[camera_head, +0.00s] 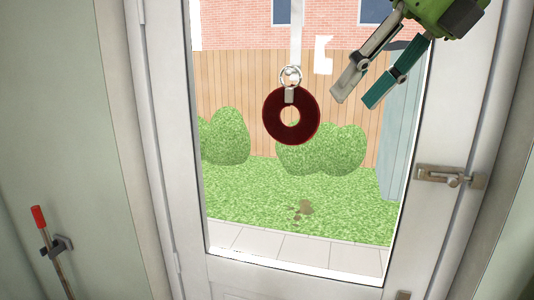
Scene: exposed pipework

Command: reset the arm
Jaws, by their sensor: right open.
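My right gripper (356,97) comes in from the top right, in front of the glazed door. Its two fingers, one pale grey and one teal, are apart with nothing between them. A dark red ring (273,130) hangs from a metal loop and a pale strap in front of the door glass, to the left of the fingertips and apart from them. My left gripper does not show.
The white door frame (167,150) surrounds the glass. A metal latch (450,178) sits on the right side of the door. A rod with a red tip (38,216) is held in a dark clip on the left wall. Bushes and a wooden fence (240,80) show through the glass.

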